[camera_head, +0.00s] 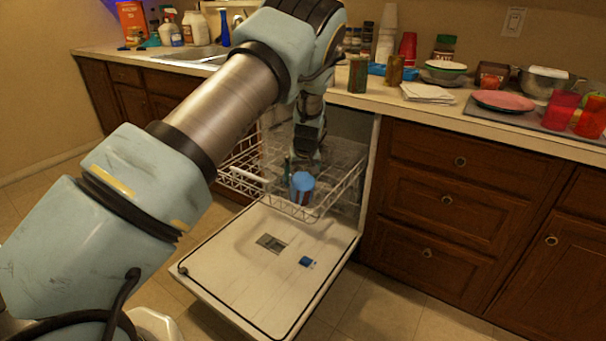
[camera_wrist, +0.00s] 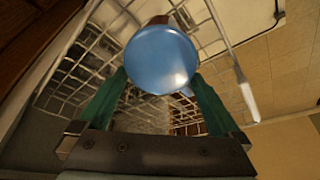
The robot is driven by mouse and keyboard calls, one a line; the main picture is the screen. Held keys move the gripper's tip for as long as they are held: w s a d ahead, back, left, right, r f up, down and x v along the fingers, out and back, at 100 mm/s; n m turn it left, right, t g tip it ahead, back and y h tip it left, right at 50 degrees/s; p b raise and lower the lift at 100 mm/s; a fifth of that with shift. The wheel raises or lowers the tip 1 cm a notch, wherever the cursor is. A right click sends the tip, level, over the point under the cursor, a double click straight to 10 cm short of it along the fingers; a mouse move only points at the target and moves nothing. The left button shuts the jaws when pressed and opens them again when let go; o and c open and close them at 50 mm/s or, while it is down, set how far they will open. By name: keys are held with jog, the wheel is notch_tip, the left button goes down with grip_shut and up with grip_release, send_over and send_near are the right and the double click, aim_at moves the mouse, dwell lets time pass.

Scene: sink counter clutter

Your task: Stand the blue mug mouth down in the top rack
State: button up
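The blue mug (camera_head: 302,182) is at the near right part of the top rack (camera_head: 341,190), below my gripper (camera_head: 303,168). In the wrist view its round blue face (camera_wrist: 160,58) looks closed and faces my wrist, so the mug appears mouth down. A small bit of its handle seems to show at its lower right edge. The green fingers of my gripper (camera_wrist: 160,76) meet the mug's edge on both sides and look shut on it. The mug's rim is hidden, and I cannot tell whether it touches the rack wires.
The dishwasher door (camera_head: 235,265) lies open below the rack. Drawers (camera_head: 450,200) stand right of it. The counter above holds a pink plate (camera_head: 503,100), bowls, cups and jars. A small reddish-brown thing (camera_wrist: 158,19) shows beyond the mug in the wrist view.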

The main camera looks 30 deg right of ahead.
jog(key=shift+d+r, duration=0.15)
jog(key=shift+s+r, duration=0.15)
jog(key=shift+r, duration=0.15)
jog(key=b+v, duration=0.1)
jog(key=v, duration=0.9)
jog(key=w+a+r+n+g+p, duration=0.15)
jog(key=a+r, duration=0.25)
jog(key=a, duration=1.1)
jog(key=s+a+r+p, duration=0.1)
jog(key=s+a+r, duration=0.1)
jog(key=s+a, duration=0.3)
jog(key=s+a+r+g+p, duration=0.1)
jog(key=s+a+r, duration=0.2)
jog(key=a, duration=1.1)
jog(key=s+a+r+y, duration=0.1)
jog(key=s+a+r, duration=0.1)
jog(key=s+a, duration=0.7)
jog(key=shift+s+a+r+p, duration=0.2)
jog(key=shift+a+r+p, duration=0.05)
jog(key=shift+r+p, duration=0.15)
